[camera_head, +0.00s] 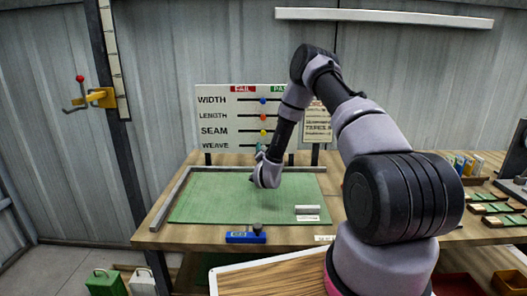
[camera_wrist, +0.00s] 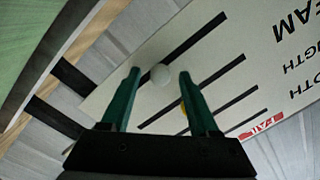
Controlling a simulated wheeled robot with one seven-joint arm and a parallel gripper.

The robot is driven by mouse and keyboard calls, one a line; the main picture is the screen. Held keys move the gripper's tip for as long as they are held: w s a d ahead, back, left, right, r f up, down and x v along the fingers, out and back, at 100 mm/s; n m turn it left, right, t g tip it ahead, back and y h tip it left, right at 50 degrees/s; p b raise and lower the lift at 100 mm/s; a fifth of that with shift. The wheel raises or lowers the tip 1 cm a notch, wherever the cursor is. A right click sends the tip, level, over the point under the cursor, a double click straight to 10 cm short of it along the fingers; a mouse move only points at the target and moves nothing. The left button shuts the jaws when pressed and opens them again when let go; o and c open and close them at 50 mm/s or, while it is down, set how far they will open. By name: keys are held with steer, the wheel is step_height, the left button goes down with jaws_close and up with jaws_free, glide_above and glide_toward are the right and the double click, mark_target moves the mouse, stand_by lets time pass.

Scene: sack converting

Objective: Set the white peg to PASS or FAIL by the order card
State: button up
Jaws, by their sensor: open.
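The board (camera_head: 222,103) stands at the back of the bench, with WIDTH, LENGTH, SEAM and WEAVE rows and a red FAIL label (camera_head: 243,88) left of a green PASS label (camera_head: 278,88), partly hidden by my arm. The white peg (camera_wrist: 160,75) shows in the wrist view on the slot beyond the yellow peg's, apparently the WEAVE row. My gripper (camera_wrist: 160,72) is open, one finger on each side of it, with small gaps visible. In the head view my gripper (camera_head: 261,152) is at the WEAVE row and hides the peg. The order card (camera_head: 318,125) is partly covered by my arm; its text is mostly unreadable.
A blue peg (camera_head: 262,100), a red peg (camera_head: 262,116) and a yellow peg (camera_head: 263,132) sit near mid-slot above. A green mat (camera_head: 215,205) lies before the board, mostly clear. A blue object (camera_head: 246,236) is at the bench's front edge. Small trays (camera_head: 490,208) are at right.

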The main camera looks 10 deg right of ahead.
steer(key=shift+w+d, duration=0.1)
steer(key=shift+w, duration=0.25)
jaws_close()
stand_by(1.2)
